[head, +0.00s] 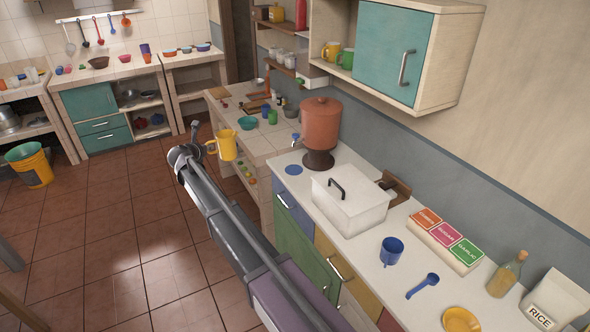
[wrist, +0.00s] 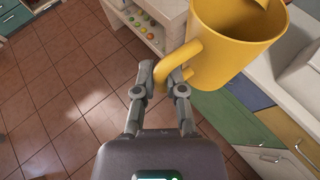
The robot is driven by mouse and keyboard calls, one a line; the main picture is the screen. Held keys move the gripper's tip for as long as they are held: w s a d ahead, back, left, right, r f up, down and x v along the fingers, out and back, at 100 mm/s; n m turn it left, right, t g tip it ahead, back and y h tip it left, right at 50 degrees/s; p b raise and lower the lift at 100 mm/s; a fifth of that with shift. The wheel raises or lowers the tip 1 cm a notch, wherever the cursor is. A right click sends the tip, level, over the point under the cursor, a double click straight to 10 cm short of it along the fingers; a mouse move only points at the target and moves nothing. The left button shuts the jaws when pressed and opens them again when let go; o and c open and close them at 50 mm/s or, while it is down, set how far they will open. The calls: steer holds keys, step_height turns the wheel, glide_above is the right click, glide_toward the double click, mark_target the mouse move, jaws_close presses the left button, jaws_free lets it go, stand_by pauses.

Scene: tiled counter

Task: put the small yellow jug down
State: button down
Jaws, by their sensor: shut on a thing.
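The small yellow jug (head: 227,146) is held up in the air in the head view, in front of the tiled counter (head: 283,135). In the wrist view the jug (wrist: 225,45) fills the upper right, upright or nearly so, with its handle towards me. My gripper (wrist: 162,82) is shut on the handle. In the head view my gripper (head: 205,149) is at the jug's left, small and partly hidden by my arm. The jug is apart from the counter.
The tiled counter bears a teal bowl (head: 247,123), a green cup (head: 272,117) and a grey bowl (head: 291,111). A brown dispenser (head: 320,125) and a white lidded box (head: 350,200) stand on the white counter (head: 370,265). A blue mug (head: 391,251) stands nearer.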

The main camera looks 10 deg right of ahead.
steer(key=shift+d, duration=0.1)
stand_by(0.3)
steer(key=shift+d+f+b, duration=0.4)
steer(key=shift+f+b, duration=0.05)
steer(key=w+d+f+n+y+b, duration=0.1)
steer(key=d+f+b, duration=2.1)
steer(key=d, duration=0.1)
steer(key=shift+w+d+f+t, duration=0.15)
steer(key=shift+w+t, duration=0.1)
steer(key=shift+t, duration=0.05)
steer(key=w+d, duration=0.3)
steer(key=w, duration=1)
steer(key=shift+d, duration=0.3)
